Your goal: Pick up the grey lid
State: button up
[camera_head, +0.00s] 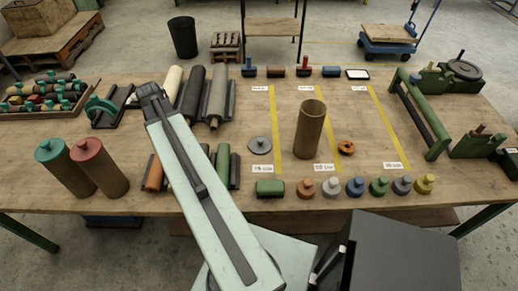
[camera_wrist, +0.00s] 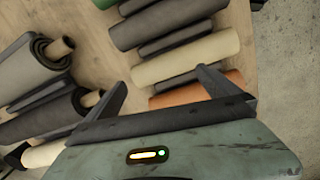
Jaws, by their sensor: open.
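The grey lid (camera_head: 259,145) is a flat round disc with a small knob on top. It lies on the table (camera_head: 405,182) in the head view, left of the brown cardboard tube (camera_head: 309,130) and beside a yellow strip. My gripper (camera_wrist: 160,82) is open and empty in the wrist view, with its two dark fingers spread over several rolls. The lid does not show in the wrist view. In the head view my arm reaches over the left-middle of the table, and its end is well to the left of the lid.
Several dark and cream rolls (camera_head: 215,95) lie near my arm's end. Two tall tubes with green and red lids (camera_head: 87,150) stand at the left. An orange ring (camera_head: 346,147) lies right of the cardboard tube. Several coloured knobbed pieces (camera_head: 378,186) line the front edge.

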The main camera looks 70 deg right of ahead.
jog(key=s+d+f+n+b, duration=0.1)
jog(key=s+d+f+b, duration=0.1)
jog(key=s+d, duration=1.15)
jog(key=n+g, duration=0.1)
send_over(260, 140)
jog(key=shift+w+f, duration=0.45)
jog(key=shift+f, duration=0.1)
jog(key=f+b, duration=0.5)
jog(key=s+f+b, duration=0.1)
jog(key=f+b, duration=0.2)
jog(key=shift+d, duration=0.1)
jog(key=shift+r, duration=0.2)
jog(key=c, duration=0.9)
